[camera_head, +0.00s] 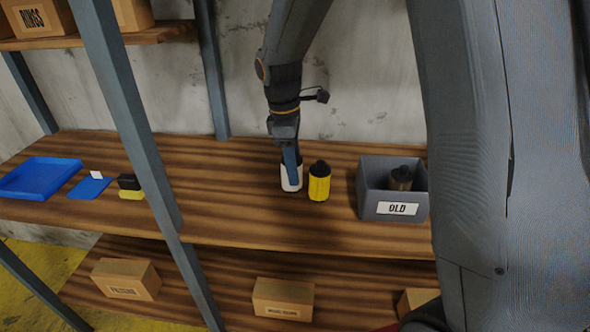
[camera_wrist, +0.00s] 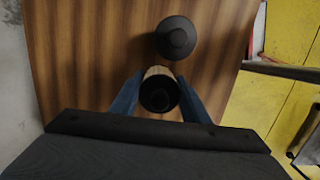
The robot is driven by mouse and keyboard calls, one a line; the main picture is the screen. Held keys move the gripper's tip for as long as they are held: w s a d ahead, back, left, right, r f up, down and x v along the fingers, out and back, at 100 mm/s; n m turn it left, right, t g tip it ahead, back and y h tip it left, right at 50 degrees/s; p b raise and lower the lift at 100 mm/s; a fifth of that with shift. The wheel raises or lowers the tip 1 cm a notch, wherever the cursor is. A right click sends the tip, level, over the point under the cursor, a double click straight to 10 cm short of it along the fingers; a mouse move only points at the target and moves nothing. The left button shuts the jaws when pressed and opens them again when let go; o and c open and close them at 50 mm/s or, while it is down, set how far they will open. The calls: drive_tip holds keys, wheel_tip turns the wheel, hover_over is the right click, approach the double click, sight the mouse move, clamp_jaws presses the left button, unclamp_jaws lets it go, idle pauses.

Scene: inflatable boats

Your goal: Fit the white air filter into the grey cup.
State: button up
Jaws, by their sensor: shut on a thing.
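The white air filter (camera_head: 291,181) is upright at the wooden shelf, between the blue fingers of my gripper (camera_head: 291,165). In the wrist view the filter (camera_wrist: 157,71) shows a dark round top and a strip of pale side. My gripper (camera_wrist: 157,92) is shut on it from both sides. I cannot tell whether its foot touches the wood. I cannot make out a grey cup in either view. A yellow cylinder with a black cap (camera_head: 319,184) stands just right of the filter; its cap also shows in the wrist view (camera_wrist: 176,38).
A grey bin labelled OLD (camera_head: 374,207) stands to the right, holding a brownish filter with a black top (camera_head: 401,178). At left are a blue tray (camera_head: 38,178), a blue mat (camera_head: 88,189) and a black-and-yellow block (camera_head: 130,189). A shelf post (camera_head: 130,110) crosses in front.

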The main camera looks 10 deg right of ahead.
drive_tip(key=shift+f, duration=0.75)
drive_tip(key=shift+f, duration=0.1)
drive_tip(key=o, duration=1.1)
